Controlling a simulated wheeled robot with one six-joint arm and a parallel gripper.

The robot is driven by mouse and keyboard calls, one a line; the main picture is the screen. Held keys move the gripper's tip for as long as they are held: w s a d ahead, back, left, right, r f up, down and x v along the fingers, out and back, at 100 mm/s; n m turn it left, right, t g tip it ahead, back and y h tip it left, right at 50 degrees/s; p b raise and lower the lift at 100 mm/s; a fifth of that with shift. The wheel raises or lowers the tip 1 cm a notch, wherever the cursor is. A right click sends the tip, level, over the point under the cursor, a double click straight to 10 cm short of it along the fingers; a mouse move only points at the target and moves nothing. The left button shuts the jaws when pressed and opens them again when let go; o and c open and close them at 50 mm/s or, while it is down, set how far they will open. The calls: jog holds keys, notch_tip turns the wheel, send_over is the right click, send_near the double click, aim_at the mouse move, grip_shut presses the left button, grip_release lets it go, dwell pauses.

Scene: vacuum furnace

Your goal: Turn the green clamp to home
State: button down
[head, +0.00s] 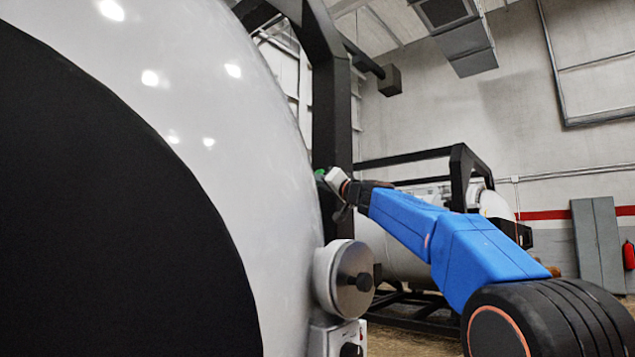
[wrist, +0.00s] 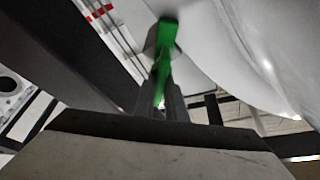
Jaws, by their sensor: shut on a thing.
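The green clamp (wrist: 165,52) shows in the wrist view, running up from between my gripper's fingers towards the pale curved furnace wall. My gripper (wrist: 167,103) is shut on its lower end. In the head view only a small green piece of the clamp (head: 320,174) shows, beside the edge of the big white furnace body (head: 240,130). My gripper (head: 338,186) reaches it from the right, at the end of my blue arm. The fingers are small in the head view, and the clamp's mount is hidden there.
A black frame post (head: 331,110) stands just behind the clamp. A second furnace in a black frame (head: 462,175) stands behind my arm.

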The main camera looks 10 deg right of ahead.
jog(key=shift+m+h, duration=1.2)
jog(key=shift+m, duration=1.4)
jog(key=shift+w+d+f+m+g+h, duration=0.1)
jog(key=shift+m+g+h, duration=0.5)
jog(key=shift+m, duration=1.2)
jog(key=shift+m+h, duration=0.3)
jog(key=shift+m, duration=0.3)
jog(key=c, duration=1.8)
grip_release()
jog(key=v, duration=1.7)
jog(key=shift+s+d, duration=0.2)
